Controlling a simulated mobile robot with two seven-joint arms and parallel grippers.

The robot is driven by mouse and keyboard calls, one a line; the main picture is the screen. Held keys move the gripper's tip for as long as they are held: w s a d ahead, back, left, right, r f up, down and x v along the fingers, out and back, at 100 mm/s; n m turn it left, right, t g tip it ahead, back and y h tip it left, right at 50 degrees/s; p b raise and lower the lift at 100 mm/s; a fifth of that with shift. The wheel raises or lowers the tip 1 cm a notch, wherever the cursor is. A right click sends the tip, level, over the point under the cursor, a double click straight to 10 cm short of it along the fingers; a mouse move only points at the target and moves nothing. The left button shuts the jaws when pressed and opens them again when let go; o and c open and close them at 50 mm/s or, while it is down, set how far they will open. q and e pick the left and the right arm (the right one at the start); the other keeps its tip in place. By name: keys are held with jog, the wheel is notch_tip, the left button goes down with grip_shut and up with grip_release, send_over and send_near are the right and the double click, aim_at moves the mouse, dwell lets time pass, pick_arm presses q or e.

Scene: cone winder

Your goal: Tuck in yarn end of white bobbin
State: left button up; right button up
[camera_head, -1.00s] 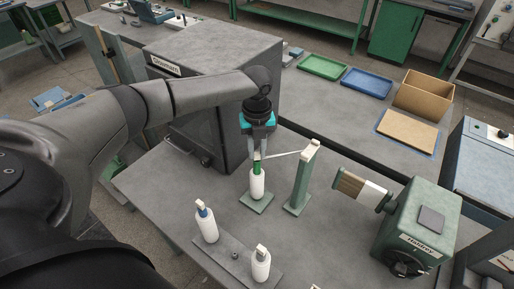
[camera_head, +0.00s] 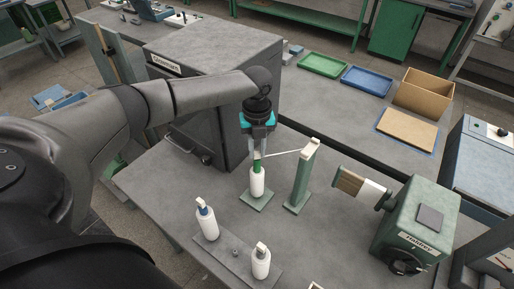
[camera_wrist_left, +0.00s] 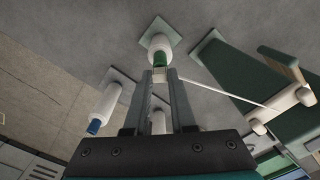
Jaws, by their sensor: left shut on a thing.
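A white bobbin (camera_head: 257,182) with a green upper part stands upright on a small green plate (camera_head: 257,203); it also shows in the left wrist view (camera_wrist_left: 160,46). A thin white yarn (camera_head: 284,153) runs taut from its top to the head of a green post (camera_head: 301,180) on the right. My left gripper (camera_head: 258,155) points down over the bobbin. Its fingers are shut on the small pale piece at the bobbin's top, where the yarn end is; the fingers partly hide it. My right gripper is not in view.
Two more white bobbins, one blue-tipped (camera_head: 207,223), stand on a grey plate (camera_head: 232,265) in front. A green winder (camera_head: 417,222) with a spindle is at the right. A dark grey machine (camera_head: 215,70) stands behind my left arm. Trays and a cardboard box (camera_head: 425,92) lie behind.

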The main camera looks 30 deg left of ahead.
pick_arm(q)
jog(key=o, duration=1.4)
jog(key=shift+r, duration=0.15)
notch_tip(320, 180, up, 7)
jog(key=p, duration=0.7)
